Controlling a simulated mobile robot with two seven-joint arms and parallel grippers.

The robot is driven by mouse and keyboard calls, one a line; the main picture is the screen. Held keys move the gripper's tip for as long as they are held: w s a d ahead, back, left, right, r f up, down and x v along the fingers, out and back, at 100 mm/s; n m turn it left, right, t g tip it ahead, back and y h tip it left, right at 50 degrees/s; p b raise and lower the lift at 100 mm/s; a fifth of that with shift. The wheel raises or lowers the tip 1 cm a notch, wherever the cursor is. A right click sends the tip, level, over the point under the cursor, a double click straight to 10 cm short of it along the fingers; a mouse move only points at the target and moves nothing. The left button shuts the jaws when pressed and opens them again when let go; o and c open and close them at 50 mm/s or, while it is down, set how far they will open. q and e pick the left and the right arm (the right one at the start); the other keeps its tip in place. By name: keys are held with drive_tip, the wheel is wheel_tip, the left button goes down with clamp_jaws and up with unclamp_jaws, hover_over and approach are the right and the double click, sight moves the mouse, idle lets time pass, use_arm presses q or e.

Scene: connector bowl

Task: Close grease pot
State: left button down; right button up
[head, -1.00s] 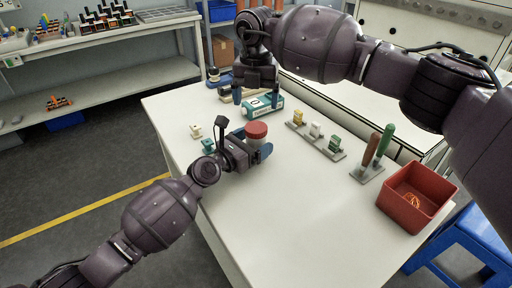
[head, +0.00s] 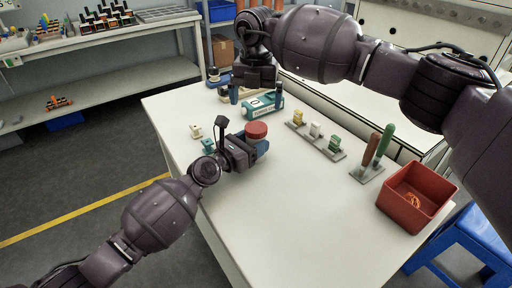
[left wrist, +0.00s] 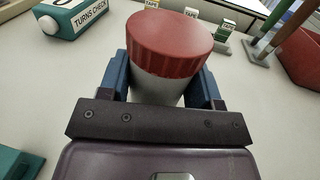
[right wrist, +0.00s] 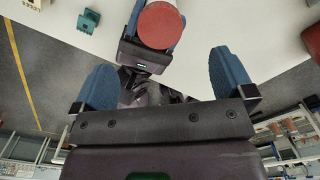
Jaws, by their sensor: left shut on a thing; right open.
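The grease pot is a pale jar with a red ribbed lid (head: 256,130); it also shows large in the left wrist view (left wrist: 168,42). The lid sits on top of the jar, which stands upright; I cannot tell how tight the lid is. My left gripper (head: 258,148) is shut on the pale jar body (left wrist: 158,90), one blue finger on each side, below the lid. My right gripper (right wrist: 162,85) is open and empty, pointing down above the table. In the right wrist view the red lid (right wrist: 160,25) shows ahead of its fingers.
A teal-and-white box marked "TURNS CHECK" (head: 262,106) stands behind the pot. Several small blocks on grey stands (head: 316,130), two upright handles (head: 378,145) and a red bin (head: 416,193) are to the right. The front of the white table (head: 280,220) is clear.

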wheel_tip(320, 180, up, 12)
idle(0.6)
use_arm(q)
drive_tip(key=shift+c, duration=1.1)
unclamp_jaws()
